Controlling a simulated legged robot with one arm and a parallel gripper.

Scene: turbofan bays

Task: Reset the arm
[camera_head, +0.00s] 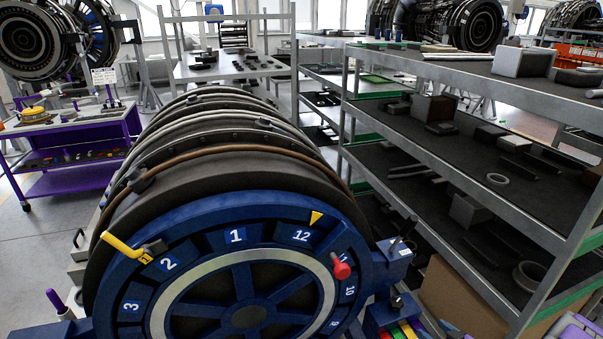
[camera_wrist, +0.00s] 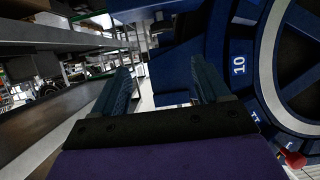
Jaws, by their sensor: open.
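My gripper (camera_wrist: 160,76) shows in the wrist view with its two blue ridged fingers spread apart and nothing between them. It points past the side of a large blue numbered wheel (camera_head: 236,236), with no visible contact. The wheel also shows at the right of the wrist view (camera_wrist: 268,50), with the number 10 facing me. A red knob (camera_head: 341,268) sits on the wheel's rim; it also shows at the wrist view's lower right (camera_wrist: 294,159). I cannot make out my gripper in the head view.
A grey metal shelf rack (camera_head: 453,155) with several parts stands on the right. A yellow handle (camera_head: 121,245) sticks out at the wheel's upper left. A purple cart (camera_head: 82,180) stands at the left, with clear floor (camera_head: 45,240) near it. A workbench (camera_head: 225,68) is behind.

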